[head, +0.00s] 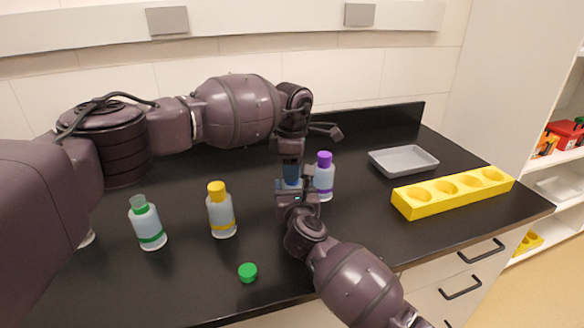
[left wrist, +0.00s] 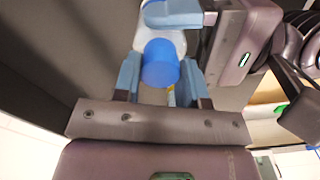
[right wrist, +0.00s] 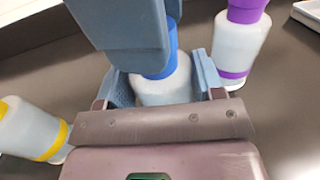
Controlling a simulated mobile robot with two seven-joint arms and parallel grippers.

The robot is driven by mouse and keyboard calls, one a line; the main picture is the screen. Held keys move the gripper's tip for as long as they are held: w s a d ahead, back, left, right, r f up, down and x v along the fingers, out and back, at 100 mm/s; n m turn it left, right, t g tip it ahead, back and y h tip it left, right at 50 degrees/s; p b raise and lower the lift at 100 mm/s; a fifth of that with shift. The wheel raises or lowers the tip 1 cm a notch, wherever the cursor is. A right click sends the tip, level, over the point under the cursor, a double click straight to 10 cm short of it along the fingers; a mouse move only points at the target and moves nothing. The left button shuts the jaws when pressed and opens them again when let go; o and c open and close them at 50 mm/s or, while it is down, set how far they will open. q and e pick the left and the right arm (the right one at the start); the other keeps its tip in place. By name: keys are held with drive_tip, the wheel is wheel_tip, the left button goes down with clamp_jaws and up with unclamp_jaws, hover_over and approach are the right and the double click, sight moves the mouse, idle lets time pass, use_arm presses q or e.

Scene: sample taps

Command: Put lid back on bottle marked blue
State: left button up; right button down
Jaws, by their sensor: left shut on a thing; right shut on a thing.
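The bottle marked blue is a pale bottle (right wrist: 163,92) held between the fingers of my right gripper (right wrist: 165,82), low on the counter. The blue lid (left wrist: 160,64) is between the fingers of my left gripper (left wrist: 160,76), which reaches down from above. In the right wrist view the blue lid (right wrist: 171,42) sits at the bottle's top, partly behind a left finger. I cannot tell whether it is fully seated. In the head view my left gripper (head: 291,172) is directly above my right gripper (head: 297,192), and together they hide most of the bottle.
A purple-lidded bottle (head: 324,178) stands close on the right, a yellow-lidded one (head: 221,212) on the left. An open green-banded bottle (head: 147,225) and a loose green lid (head: 248,272) are further left. A grey tray (head: 404,160) and yellow rack (head: 408,205) lie right.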

use_arm(q)
drive_tip(key=m, duration=0.7)
drive_tip(key=shift+m, duration=0.4)
drive_tip(key=o, duration=1.1)
drive_tip(key=shift+r, duration=0.1)
wheel_tip(320, 180, up, 12)
use_arm(e)
drive_tip(key=shift+c, duration=0.8)
unclamp_jaws()
